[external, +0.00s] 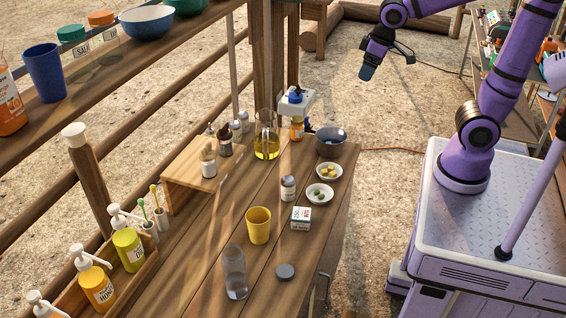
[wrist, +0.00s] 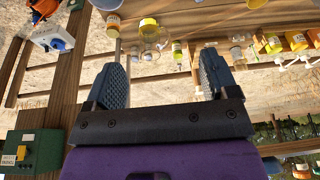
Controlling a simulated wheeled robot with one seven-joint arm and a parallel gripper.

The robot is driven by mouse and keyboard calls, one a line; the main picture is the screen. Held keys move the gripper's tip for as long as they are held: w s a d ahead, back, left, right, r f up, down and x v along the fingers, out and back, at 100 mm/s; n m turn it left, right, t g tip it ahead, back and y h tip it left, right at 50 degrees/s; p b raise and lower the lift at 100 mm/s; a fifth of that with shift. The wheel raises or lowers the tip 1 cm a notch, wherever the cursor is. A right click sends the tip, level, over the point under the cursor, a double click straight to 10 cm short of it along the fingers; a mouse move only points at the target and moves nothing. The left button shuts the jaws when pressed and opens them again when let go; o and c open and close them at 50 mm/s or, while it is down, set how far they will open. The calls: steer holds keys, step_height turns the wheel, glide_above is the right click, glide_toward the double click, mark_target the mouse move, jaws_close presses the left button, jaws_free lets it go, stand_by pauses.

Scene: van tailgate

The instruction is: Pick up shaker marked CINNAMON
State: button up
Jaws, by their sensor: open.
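I cannot read the word CINNAMON on any shaker. In the external view, a small grey-capped shaker (external: 288,188) with a pale label stands upright on the wooden table, behind the yellow cup. Two more small shakers (external: 236,130) (external: 244,121) stand at the right end of the wooden riser. My gripper (external: 368,72) hangs in the air beyond the table's far right corner, well apart from all the shakers. In the wrist view, my gripper (wrist: 163,80) has its two fingers spread wide with nothing between them.
The table also holds a yellow cup (external: 259,225), a clear glass (external: 235,272), an oil flask (external: 266,140), a dark bowl (external: 331,142), two small dishes and a labelled box (external: 301,218). Pump bottles line the left edge. A shelf (external: 120,85) with jars overhangs the upper left.

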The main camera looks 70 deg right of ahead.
steer(key=w+a+f+g, duration=0.1)
steer(key=w+a+f, duration=0.2)
steer(key=w+f, duration=0.3)
steer(key=w+a+f+g, duration=0.1)
steer(key=w+a+f, duration=0.35)
steer(key=w, duration=0.25)
steer(key=n+g, duration=0.1)
glide_toward(288, 185)
steer(key=shift+w+d+f, duration=0.35)
steer(key=shift+d, duration=0.2)
steer(key=shift+w+d+f, duration=0.3)
steer(key=shift+d+f, duration=0.05)
steer(key=shift+d, duration=0.2)
step_height(288, 185, down, 11)
steer(key=shift+s+a, duration=0.15)
steer(key=c, duration=1)
steer(key=shift+r, duration=0.1)
